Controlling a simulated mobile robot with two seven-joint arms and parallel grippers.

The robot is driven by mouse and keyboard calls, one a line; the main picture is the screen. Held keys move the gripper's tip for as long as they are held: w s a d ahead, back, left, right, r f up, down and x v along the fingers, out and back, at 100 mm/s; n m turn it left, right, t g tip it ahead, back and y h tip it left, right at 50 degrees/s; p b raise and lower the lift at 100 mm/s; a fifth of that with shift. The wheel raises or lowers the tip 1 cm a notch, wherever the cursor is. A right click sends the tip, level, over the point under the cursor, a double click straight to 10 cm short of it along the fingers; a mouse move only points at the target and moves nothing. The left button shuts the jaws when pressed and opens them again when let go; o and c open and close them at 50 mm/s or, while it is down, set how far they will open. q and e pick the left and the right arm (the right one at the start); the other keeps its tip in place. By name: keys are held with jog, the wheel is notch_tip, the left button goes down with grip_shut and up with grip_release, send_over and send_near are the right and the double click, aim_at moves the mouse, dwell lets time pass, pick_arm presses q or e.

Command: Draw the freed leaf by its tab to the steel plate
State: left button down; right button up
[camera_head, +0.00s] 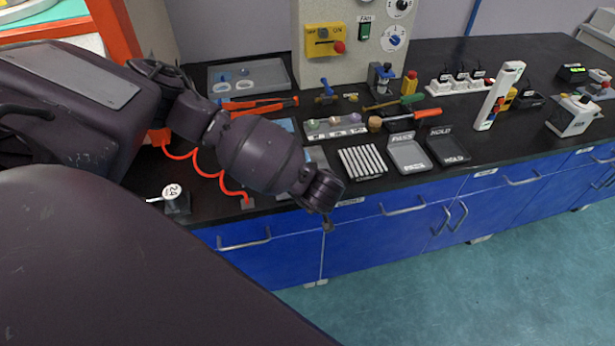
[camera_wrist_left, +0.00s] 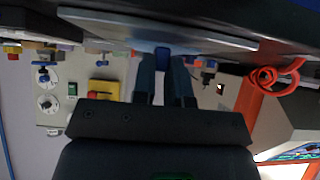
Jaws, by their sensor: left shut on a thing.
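In the head view, my wrist hides the tab and most of a grey plate (camera_head: 317,156) on the bench. A pale blue piece (camera_head: 287,126) shows behind my forearm. My right gripper is not in view.
A rack of white strips (camera_head: 362,161), a PASS tray (camera_head: 407,154) and a HOLD tray (camera_head: 447,147) stand right of my wrist. Orange-handled tools (camera_head: 258,104) lie behind my forearm. A red coiled cord (camera_head: 207,174) runs to the bench's front left.

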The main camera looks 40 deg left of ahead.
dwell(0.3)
pick_arm(q)
jog(key=c, duration=1.1)
grip_release()
jog(key=shift+p+v, duration=0.95)
jog(key=shift+v, duration=0.4)
jog(key=shift+s+d+f+p+v, duration=0.15)
jog(key=shift+p+v, duration=0.3)
jog(key=shift+v, duration=0.3)
jog(key=shift+f+p+v, duration=0.1)
jog(key=shift+p+v, duration=0.35)
jog(key=shift+v, duration=0.25)
jog(key=shift+s+d+f+p+v, duration=0.15)
jog(key=shift+p+v, duration=0.3)
jog(key=shift+v, duration=0.3)
jog(key=shift+a, duration=0.1)
